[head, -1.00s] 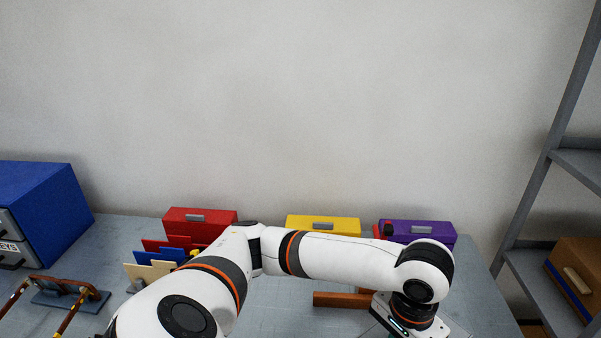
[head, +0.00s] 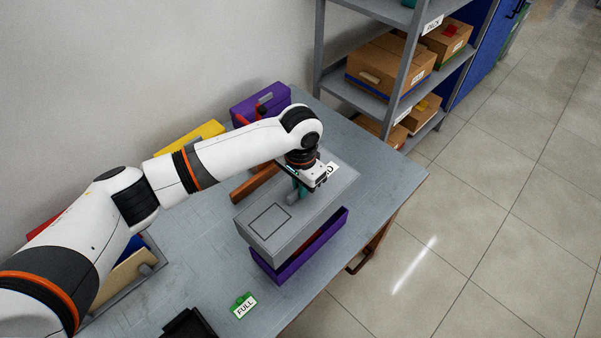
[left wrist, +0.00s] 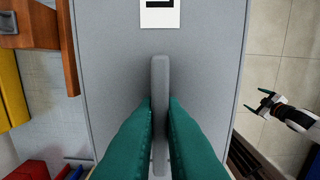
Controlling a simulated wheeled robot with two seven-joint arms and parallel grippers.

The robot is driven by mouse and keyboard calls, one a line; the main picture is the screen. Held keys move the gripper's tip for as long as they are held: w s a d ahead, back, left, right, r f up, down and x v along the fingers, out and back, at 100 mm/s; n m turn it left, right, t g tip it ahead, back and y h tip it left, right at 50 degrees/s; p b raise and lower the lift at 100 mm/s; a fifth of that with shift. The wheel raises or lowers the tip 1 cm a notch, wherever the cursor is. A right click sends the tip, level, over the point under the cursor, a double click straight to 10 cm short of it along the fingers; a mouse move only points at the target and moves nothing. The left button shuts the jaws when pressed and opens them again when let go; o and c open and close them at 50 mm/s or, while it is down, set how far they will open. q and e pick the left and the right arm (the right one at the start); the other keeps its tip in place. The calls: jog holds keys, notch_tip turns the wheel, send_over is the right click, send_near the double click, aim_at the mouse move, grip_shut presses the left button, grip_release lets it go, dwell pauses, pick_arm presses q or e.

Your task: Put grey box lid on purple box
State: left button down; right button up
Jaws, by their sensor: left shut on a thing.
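The grey box lid (head: 272,215) is a flat rectangle with a raised bar handle (left wrist: 160,80). My left gripper (head: 299,188) is shut on that handle; its teal fingers (left wrist: 160,110) lie on both sides of it in the left wrist view. The purple box (head: 290,268) stands near the table's front edge, under and in front of the lid. The lid is shifted toward the back left, and a dark open strip of the box shows along its right side. Whether they touch is unclear. My right gripper (left wrist: 258,100) is open and empty, off to the right in the left wrist view.
A wooden piece (head: 256,183) lies just behind the lid. A second purple box (head: 261,103) and a yellow box (head: 190,143) stand along the wall. A green FULL tag (head: 243,305) lies left of the box. A shelf (head: 375,88) stands beyond the table.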

aim_at(301, 200)
pick_arm(q)
jog(key=shift+w+d, duration=0.15)
jog(key=shift+d, duration=0.05)
jog(key=shift+a, duration=0.1)
pick_arm(e)
jog(key=shift+d+r, duration=0.1)
jog(key=shift+r, duration=0.05)
pick_arm(q)
jog(key=shift+a, duration=0.1)
pick_arm(e)
jog(key=shift+s+a, duration=0.1)
jog(key=shift+a, duration=0.1)
pick_arm(q)
jog(key=shift+r+p, duration=0.15)
jog(key=shift+p, duration=0.4)
jog(key=shift+f+b, duration=0.6)
jog(key=shift+f, duration=0.6)
jog(key=shift+f+b, duration=0.85)
jog(key=shift+f, duration=1.15)
jog(key=shift+f+b, duration=0.95)
jog(key=shift+f, duration=1.4)
pick_arm(e)
jog(key=shift+s+a+f, duration=0.1)
jog(key=shift+s+f, duration=0.05)
jog(key=shift+f, duration=1.65)
